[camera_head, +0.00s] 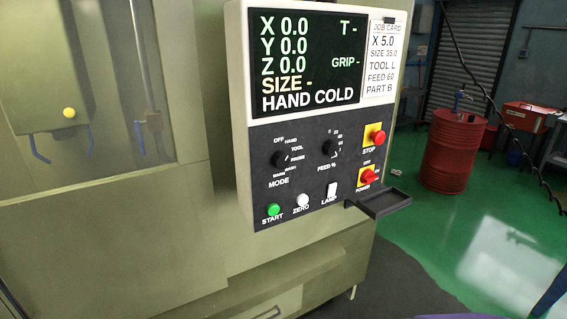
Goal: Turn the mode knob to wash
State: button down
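The mode knob (280,158) is a round black knob on the dark lower half of the machine's control panel (315,165), at its left. Small white labels ring it: OFF, HAND, TOOL, PROBE, and lower ones that seem to read WASH and WARM. The word MODE is printed below it. Its pointer is too small to read surely. The screen (305,60) above reads HAND COLD, with X, Y and Z at 0.0. My gripper is not in view, and nothing touches the knob.
Close by are the feed knob (330,148), green start button (273,210), white zero button (303,200), lamp switch (332,189), red stop button (377,138) and red power switch (368,176). A small black tray (384,202) juts out at lower right. A red drum (453,150) stands behind; green floor is open.

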aim_at(280, 161)
jog(key=l, duration=0.6)
jog(key=k+l, duration=0.15)
jog(key=l, duration=0.25)
jog(key=k+l, duration=0.2)
jog(key=l, duration=0.15)
